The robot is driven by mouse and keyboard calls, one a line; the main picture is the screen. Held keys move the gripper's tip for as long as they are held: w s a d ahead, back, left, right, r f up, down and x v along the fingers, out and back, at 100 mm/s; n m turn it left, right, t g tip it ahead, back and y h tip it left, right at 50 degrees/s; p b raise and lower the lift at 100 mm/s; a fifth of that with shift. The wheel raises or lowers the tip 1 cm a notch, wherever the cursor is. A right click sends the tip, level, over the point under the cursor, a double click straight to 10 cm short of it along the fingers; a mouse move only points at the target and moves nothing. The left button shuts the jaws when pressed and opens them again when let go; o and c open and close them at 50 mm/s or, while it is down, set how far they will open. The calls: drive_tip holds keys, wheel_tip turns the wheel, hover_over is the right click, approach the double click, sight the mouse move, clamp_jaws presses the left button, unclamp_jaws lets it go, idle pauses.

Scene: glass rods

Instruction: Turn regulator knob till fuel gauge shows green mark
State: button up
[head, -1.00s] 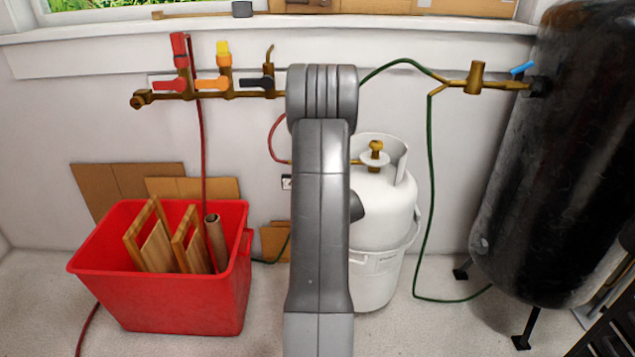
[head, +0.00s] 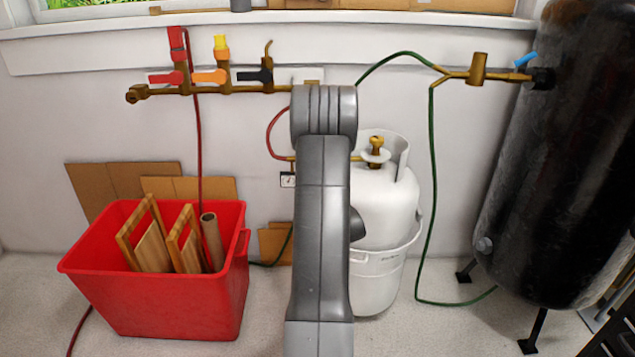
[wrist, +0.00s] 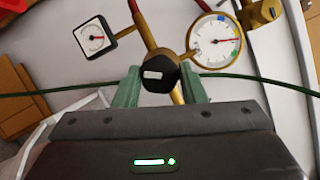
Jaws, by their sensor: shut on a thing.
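In the wrist view, my gripper (wrist: 162,86) has its green fingers on both sides of the black regulator knob (wrist: 160,73), shut on it. The knob has a white mark on its face and sits on brass pipework. A round white gauge (wrist: 214,44) is to the right of the knob. It has a blue mark at its top and a green mark at its lower right. Its red needle points right, between the two, apart from the green. A square gauge (wrist: 94,38) with a red needle is at the left. In the head view, my arm hides the knob and gripper.
A white gas cylinder (head: 383,205) stands behind my arm. A red bin (head: 160,290) with wooden pieces is at the left, and a black tank (head: 560,160) at the right. A brass manifold (head: 215,90) with coloured levers runs along the wall. A green hose (head: 432,180) hangs right of the cylinder.

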drive_tip(key=shift+f+m+t+h+b, duration=0.15)
drive_tip(key=shift+m+t+b, duration=0.3)
drive_tip(key=shift+m, duration=0.5)
drive_tip(key=shift+f+m+t+h+b, duration=0.15)
drive_tip(key=shift+m+t+b, duration=0.1)
drive_tip(key=shift+m+b, duration=0.55)
drive_tip(key=shift+r+m, duration=0.15)
drive_tip(key=shift+m, duration=0.2)
drive_tip(key=o, duration=1)
drive_tip(key=p+v, duration=0.2)
drive_tip(key=v, duration=1.1)
drive_tip(key=shift+s+d, duration=0.1)
drive_tip(key=shift+s, duration=0.3)
